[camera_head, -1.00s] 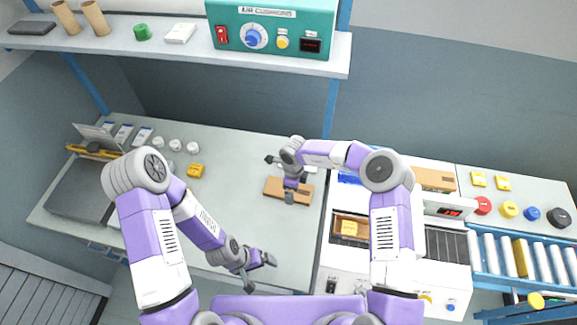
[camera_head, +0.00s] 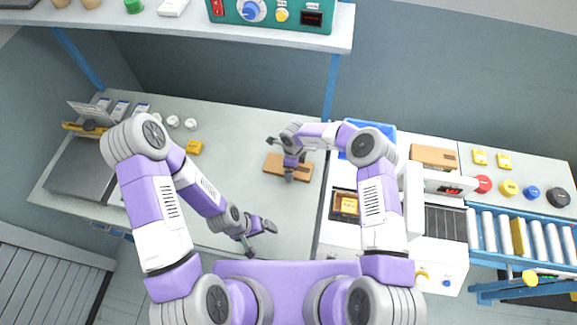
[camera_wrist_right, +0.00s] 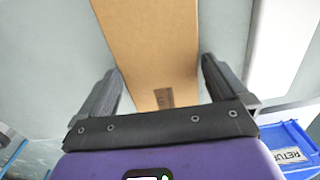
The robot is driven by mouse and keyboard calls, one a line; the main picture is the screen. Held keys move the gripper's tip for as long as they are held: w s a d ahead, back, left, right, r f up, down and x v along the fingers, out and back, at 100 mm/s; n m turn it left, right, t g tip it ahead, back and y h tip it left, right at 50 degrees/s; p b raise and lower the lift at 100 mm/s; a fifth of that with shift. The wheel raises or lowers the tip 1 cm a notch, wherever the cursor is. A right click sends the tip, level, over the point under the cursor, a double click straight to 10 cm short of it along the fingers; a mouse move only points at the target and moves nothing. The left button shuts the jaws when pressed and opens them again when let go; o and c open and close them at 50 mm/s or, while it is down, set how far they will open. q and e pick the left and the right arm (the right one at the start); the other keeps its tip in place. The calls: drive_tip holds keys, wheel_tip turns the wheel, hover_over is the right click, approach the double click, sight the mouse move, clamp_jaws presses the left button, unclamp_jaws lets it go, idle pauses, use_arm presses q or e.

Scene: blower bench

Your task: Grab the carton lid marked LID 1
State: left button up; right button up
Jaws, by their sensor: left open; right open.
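A flat brown cardboard piece (camera_head: 274,162) lies on the grey bench below my right gripper (camera_head: 289,168) in the head view. In the right wrist view the cardboard (camera_wrist_right: 150,45) runs between the two black fingers of my open right gripper (camera_wrist_right: 160,88), with a gap on each side. A small dark mark shows on its near part; no LID 1 marking is readable. My left gripper (camera_head: 260,237) is open and empty, low over the front of the bench. A second brown cardboard piece (camera_head: 434,155) lies on the right-hand equipment.
A blue bin (camera_head: 376,133) stands right of the right gripper; its label is partly readable in the wrist view (camera_wrist_right: 290,140). A white machine (camera_head: 340,240) and a roller conveyor (camera_head: 520,240) fill the right. A shelf (camera_head: 200,28) hangs above the bench (camera_head: 235,125).

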drive_tip(key=c, duration=0.8)
